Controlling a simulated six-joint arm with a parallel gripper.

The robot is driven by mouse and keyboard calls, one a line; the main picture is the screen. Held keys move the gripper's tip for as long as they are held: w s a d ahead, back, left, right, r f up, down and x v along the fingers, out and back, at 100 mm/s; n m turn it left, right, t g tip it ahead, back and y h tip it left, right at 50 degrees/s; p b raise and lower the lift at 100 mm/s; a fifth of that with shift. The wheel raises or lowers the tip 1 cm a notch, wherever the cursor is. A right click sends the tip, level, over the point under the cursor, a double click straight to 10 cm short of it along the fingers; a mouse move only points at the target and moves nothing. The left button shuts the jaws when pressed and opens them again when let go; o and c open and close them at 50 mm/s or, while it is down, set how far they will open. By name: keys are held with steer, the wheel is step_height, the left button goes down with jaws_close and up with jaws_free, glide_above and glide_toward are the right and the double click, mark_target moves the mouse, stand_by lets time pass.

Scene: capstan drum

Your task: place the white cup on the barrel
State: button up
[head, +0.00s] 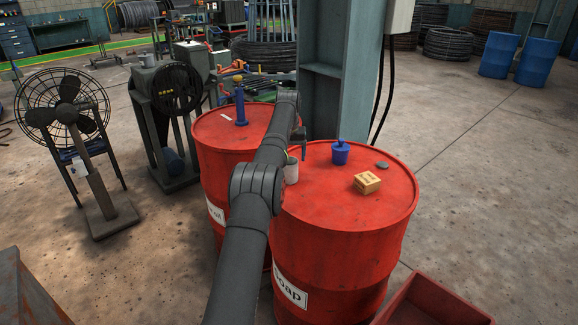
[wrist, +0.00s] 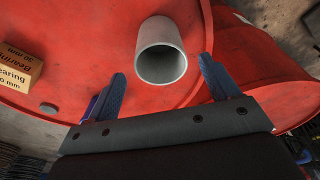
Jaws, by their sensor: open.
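The white cup (head: 291,170) stands on the top of the near red barrel (head: 345,215), close to that barrel's left edge, partly hidden by my arm in the head view. In the wrist view the cup (wrist: 161,62) shows its open mouth and lies just ahead of and between my fingers. My gripper (wrist: 161,72) is open and empty, its blue fingers on either side of the cup's line. In the head view my gripper (head: 303,145) is just above and beside the cup, mostly hidden behind my arm. A second red barrel (head: 225,140) stands behind to the left.
The near barrel also carries a blue lidded jar (head: 340,152), a yellow bearing box (head: 367,183) and a grey disc (head: 382,165). A blue stand (head: 240,108) is on the far barrel. A green column (head: 335,75) rises close behind the barrels.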

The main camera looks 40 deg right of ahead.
mark_target(289, 169)
steer(key=shift+s+a+r, duration=0.15)
steer(key=shift+r, duration=1)
steer(key=shift+s+a+r, duration=0.1)
steer(key=shift+r, duration=1.05)
steer(key=shift+f, duration=0.15)
steer(key=f, duration=0.4)
steer(key=w+d+f, duration=0.1)
steer(key=f, duration=0.6)
steer(key=shift+w+d+f, duration=0.15)
steer(key=shift+w+f, duration=0.05)
steer(key=shift+f, duration=0.1)
steer(key=shift+r, duration=1.55)
